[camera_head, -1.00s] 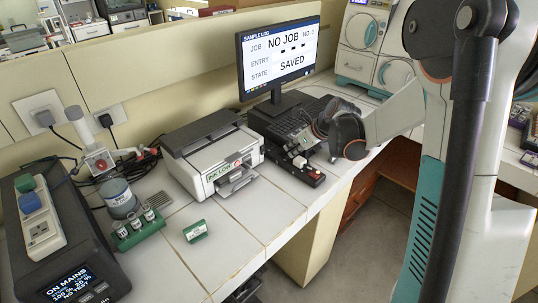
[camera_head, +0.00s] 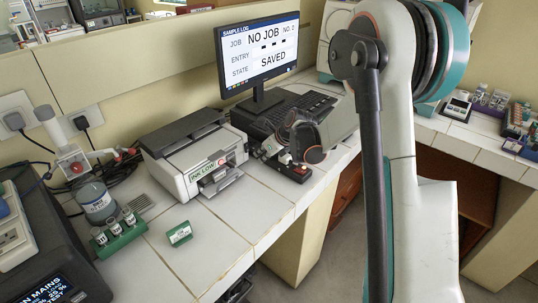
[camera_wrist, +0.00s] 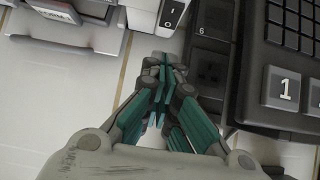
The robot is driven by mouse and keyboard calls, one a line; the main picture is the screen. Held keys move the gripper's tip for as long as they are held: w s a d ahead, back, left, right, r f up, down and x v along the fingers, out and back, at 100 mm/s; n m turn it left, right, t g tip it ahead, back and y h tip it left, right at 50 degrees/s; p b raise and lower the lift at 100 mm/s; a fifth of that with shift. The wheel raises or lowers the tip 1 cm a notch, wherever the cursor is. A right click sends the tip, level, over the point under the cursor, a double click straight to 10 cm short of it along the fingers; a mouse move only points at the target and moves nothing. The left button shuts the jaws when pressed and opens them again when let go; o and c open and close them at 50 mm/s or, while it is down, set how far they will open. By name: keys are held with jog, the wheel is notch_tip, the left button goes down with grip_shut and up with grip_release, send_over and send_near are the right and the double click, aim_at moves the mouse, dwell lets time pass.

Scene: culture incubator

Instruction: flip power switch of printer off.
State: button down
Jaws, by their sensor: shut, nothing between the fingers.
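The printer (camera_head: 172,178) is a white box with a dark lid and a green "INK LOW" label, on the bench in the head view. Its corner is at the top left of the wrist view (camera_wrist: 142,14). A small dark power switch (camera_wrist: 172,13) marked I and O is on it at the top edge of the wrist view. I cannot tell which side is pressed. My gripper (camera_wrist: 163,68) is shut and empty, its fingertips just below the switch in that view and apart from it. In the head view, my gripper (camera_head: 266,149) is beside the printer's right side.
A black device with keys (camera_wrist: 285,60) is close to the right of my gripper. A monitor (camera_head: 260,50) reading "NO JOB" stands behind.

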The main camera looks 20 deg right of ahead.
aim_at(247, 147)
jog(key=shift+w+a+b, duration=0.2)
jog(key=shift+w+a, duration=0.25)
jog(key=shift+w, duration=0.25)
jog(key=shift+w+a+b, duration=0.15)
jog(key=shift+w+a, duration=0.25)
jog(key=shift+w, duration=0.3)
jog(key=shift+w+a+f, duration=0.15)
jog(key=shift+w+f, duration=0.1)
jog(key=shift+r, duration=0.2)
jog(key=shift+r+p, duration=0.4)
jog(key=shift+r, duration=0.25)
